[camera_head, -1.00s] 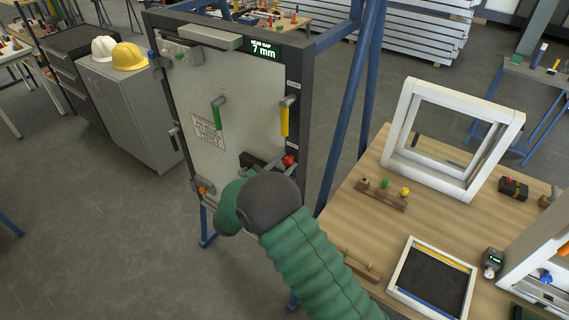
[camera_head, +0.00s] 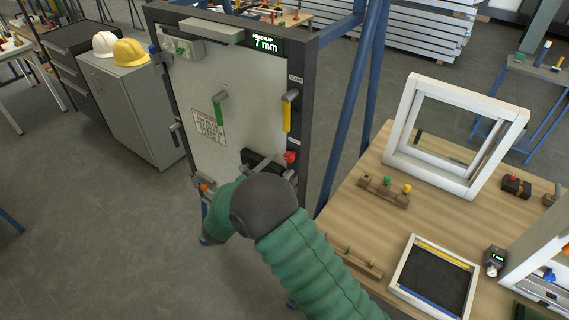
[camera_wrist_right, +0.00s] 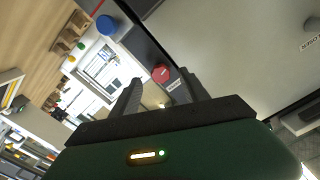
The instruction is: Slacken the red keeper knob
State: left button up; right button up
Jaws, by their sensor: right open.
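The red keeper knob (camera_head: 290,157) sits on the right-hand frame of the upright grey door panel (camera_head: 240,90), below the yellow handle (camera_head: 287,115). In the right wrist view the red knob (camera_wrist_right: 161,73) shows beyond my right gripper (camera_wrist_right: 160,80), between its two spread fingers in the picture. The fingers are open and empty. I cannot tell how far they are from the knob. In the head view my own arm and wrist hide most of that hand. My left gripper is in neither current view.
A green handle (camera_head: 218,112) is higher on the panel. The display (camera_head: 265,45) reads 7 mm. A wooden bench (camera_head: 350,210) with a white window frame (camera_head: 400,130) stands at the right.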

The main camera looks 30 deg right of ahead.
jog(key=b+v, duration=0.2)
jog(key=v, duration=1.1)
jog(key=shift+a+f, duration=0.1)
